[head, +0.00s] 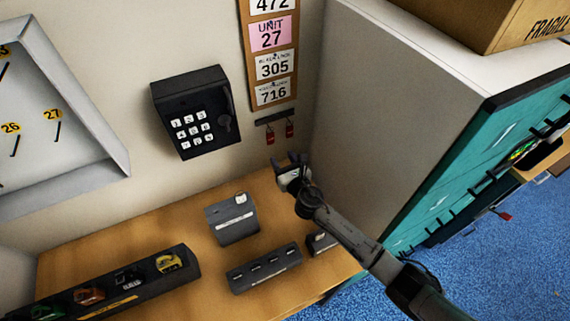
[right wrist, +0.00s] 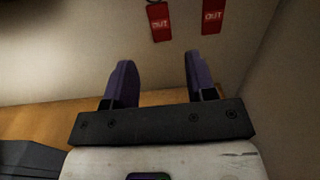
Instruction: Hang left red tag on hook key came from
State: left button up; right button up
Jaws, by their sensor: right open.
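Two red tags hang side by side from a small dark rack (head: 275,117) on the wall. The left red tag (head: 270,137) and the right red tag (head: 290,130) show in the head view. In the right wrist view the left tag (right wrist: 160,23) and right tag (right wrist: 213,17) read "OUT". My right gripper (head: 291,161) is open and empty, just below the tags and apart from them. My left gripper is out of view.
A black keypad box (head: 195,112) is on the wall between cabinet and tags. The wooden bench (head: 195,265) holds a grey box (head: 232,219), a slotted dark block (head: 264,268) and a tray of keys (head: 40,311). A pale cabinet side (head: 390,110) stands close at the right.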

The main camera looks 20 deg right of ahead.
aim_at(271, 137)
jog(key=w+b, duration=0.2)
jog(key=w, duration=0.3)
jog(key=shift+w+a+f+b, duration=0.1)
jog(key=shift+w+a+b, duration=0.05)
jog(key=shift+w+b, duration=0.9)
jog(key=shift+w, duration=0.7)
jog(key=c, duration=0.6)
jog(key=shift+c, duration=0.4)
jog(key=shift+r, duration=0.3)
jog(key=shift+s+r+p, duration=0.15)
jog(key=shift+r+p, duration=0.2)
jog(key=shift+p, duration=0.35)
